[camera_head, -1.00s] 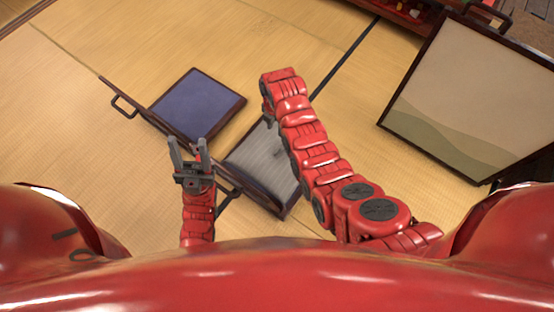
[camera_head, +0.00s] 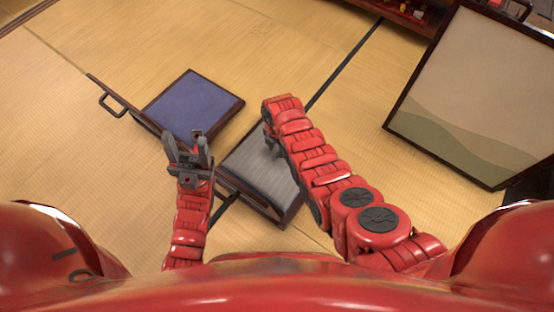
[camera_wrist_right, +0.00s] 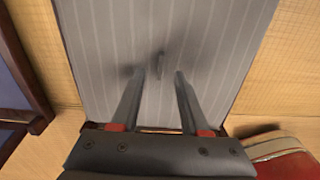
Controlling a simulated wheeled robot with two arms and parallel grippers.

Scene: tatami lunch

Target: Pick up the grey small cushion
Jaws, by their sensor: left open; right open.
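The grey small cushion (camera_head: 259,165) is a flat, striped square with a dark brown edge, lying on the floor in the middle of the head view. My right arm hides its right part. In the right wrist view, the cushion (camera_wrist_right: 200,35) fills the middle, with a small dark tab standing up from its surface. My right gripper (camera_wrist_right: 165,75) is open and empty, its fingers pointing at the tab; whether they touch the cushion I cannot tell. In the head view my left gripper (camera_head: 187,142) is open and empty, left of the grey cushion.
A blue cushion (camera_head: 194,105) with a brown edge lies behind and left of the grey one. A dark rail with a handle (camera_head: 110,103) runs along its left side. A large framed panel (camera_head: 480,90) stands at right. Bare tatami (camera_head: 60,150) is free at left.

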